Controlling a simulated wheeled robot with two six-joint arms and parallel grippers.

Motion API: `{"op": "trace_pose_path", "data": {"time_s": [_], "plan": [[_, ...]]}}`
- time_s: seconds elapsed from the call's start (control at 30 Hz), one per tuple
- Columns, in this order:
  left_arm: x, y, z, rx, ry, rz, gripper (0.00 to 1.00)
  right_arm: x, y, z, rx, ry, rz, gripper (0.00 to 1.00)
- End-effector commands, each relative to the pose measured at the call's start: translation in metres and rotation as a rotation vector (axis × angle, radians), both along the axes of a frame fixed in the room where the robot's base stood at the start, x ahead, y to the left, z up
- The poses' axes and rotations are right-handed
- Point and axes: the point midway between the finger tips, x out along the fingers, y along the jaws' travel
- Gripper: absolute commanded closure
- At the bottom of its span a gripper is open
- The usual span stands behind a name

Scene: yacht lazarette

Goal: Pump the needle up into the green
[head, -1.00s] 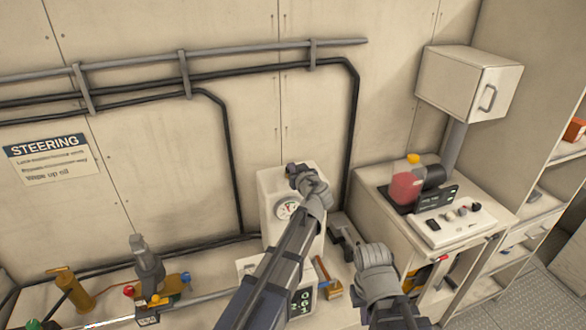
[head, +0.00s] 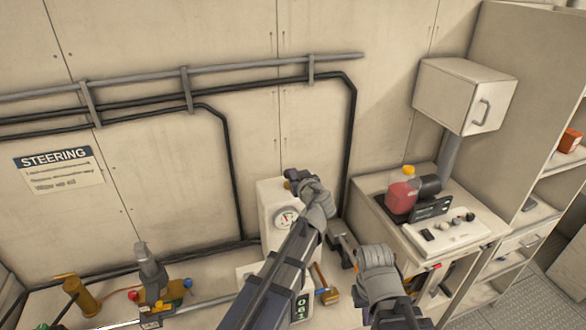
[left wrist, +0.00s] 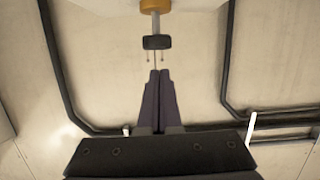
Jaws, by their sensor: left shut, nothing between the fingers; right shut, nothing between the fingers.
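A pale box (head: 268,207) stands against the wall with a round white dial gauge (head: 286,218) on its front. Red shows on the dial; I cannot make out where its needle points. My left gripper (head: 297,178) is shut and empty above the box top, and its arm hides the box's right side. In the left wrist view its closed fingers (left wrist: 160,78) point at a black crossbar handle (left wrist: 157,42) on a grey rod with an orange collar (left wrist: 156,5). The fingertips look just short of the handle. My right gripper (head: 366,253) is shut and empty, right of the box.
A brass cylinder (head: 80,298) and a grey-topped fitting with coloured knobs (head: 150,270) are at lower left. A wooden-handled tool (head: 325,288) lies between my arms. A cabinet (head: 400,230) with a red bottle (head: 402,195) stands at right. Pipes (head: 232,160) run along the wall.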

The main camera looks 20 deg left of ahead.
Motion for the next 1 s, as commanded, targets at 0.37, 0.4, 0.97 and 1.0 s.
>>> {"op": "trace_pose_path", "data": {"time_s": [0.37,0.4,0.97,1.0], "plan": [[-0.050,-0.032,0.015,0.001,-0.001,0.000,1.00,0.000,0.000,0.015,0.001,0.000,-0.003,1.00],[-0.050,-0.032,0.015,0.001,-0.001,0.000,1.00,0.000,0.000,0.015,0.001,0.000,-0.003,1.00],[-0.050,-0.032,0.015,0.001,-0.001,0.001,1.00,0.000,0.000,0.015,0.001,0.000,-0.003,1.00],[-0.050,-0.032,0.015,0.001,-0.001,0.001,1.00,0.000,0.000,0.015,0.001,0.000,-0.003,1.00]]}}
